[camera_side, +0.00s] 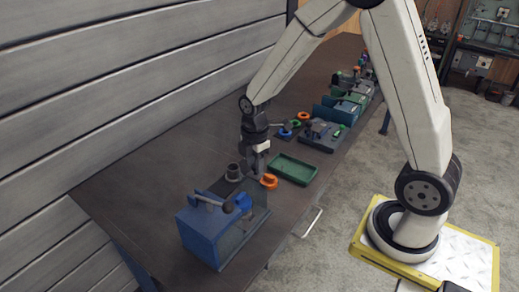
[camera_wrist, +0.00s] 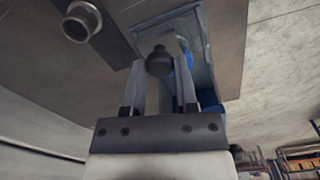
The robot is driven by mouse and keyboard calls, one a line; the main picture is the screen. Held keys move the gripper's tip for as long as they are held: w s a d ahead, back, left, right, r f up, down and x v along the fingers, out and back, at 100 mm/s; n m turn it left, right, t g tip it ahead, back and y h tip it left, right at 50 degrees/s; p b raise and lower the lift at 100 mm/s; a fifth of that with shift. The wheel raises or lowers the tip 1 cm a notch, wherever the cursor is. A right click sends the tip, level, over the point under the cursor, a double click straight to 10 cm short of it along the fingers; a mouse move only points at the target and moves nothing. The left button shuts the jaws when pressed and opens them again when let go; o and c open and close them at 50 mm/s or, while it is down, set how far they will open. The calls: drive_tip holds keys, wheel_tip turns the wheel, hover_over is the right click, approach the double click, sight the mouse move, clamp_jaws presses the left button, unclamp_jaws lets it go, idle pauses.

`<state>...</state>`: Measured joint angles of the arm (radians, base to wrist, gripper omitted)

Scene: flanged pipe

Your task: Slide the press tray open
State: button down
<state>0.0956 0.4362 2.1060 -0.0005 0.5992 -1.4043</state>
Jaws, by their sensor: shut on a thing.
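The blue press (camera_side: 207,236) stands at the near end of the bench, with a lever on top and a clear guard on its right side. A dark round knob (camera_wrist: 158,62) shows in the wrist view between the fingers of my gripper (camera_wrist: 160,76). My gripper is shut on this knob. It also shows in the side view (camera_side: 254,172), low at the far side of the press. The tray itself is mostly hidden there, so how far it is out cannot be told.
An orange ring (camera_side: 269,182) lies just right of my gripper. A green tray (camera_side: 293,169) lies beyond it. More fixtures (camera_side: 325,133) and coloured rings (camera_side: 294,125) line the bench farther back. The bench's left part (camera_side: 150,175) is clear up to the grey wall.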

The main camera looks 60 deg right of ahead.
drive_tip(key=shift+c, duration=1.9)
unclamp_jaws()
drive_tip(key=shift+r, duration=0.1)
drive_tip(key=shift+r, duration=3.85)
drive_tip(key=shift+r, duration=1.5)
drive_tip(key=shift+s, duration=0.1)
drive_tip(key=s+a, duration=0.1)
drive_tip(key=s, duration=1.4)
drive_tip(key=shift+s, duration=0.35)
